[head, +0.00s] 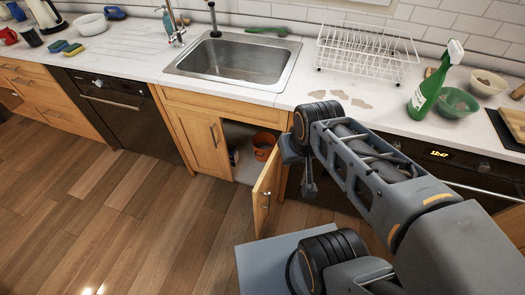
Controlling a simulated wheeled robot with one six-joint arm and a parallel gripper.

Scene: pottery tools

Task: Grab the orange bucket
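The orange bucket (264,146) stands inside the cabinet under the sink, seen through the open doorway. Only part of it shows; the cabinet's edges and the open door hide the rest. The right cabinet door (266,194) is swung outward, and the left door (198,140) is shut. My gripper (309,190) hangs to the right of the bucket, outside the cabinet and near the open door's upper end. It is small and dark here, and I cannot tell whether its fingers are open. I see nothing clearly held in it.
A dark object (234,155) is beside the bucket in the cabinet. Above are the sink (235,60), a dish rack (367,50), a green spray bottle (427,95) and bowls (457,102) on the counter. The wooden floor (130,210) at the left is clear.

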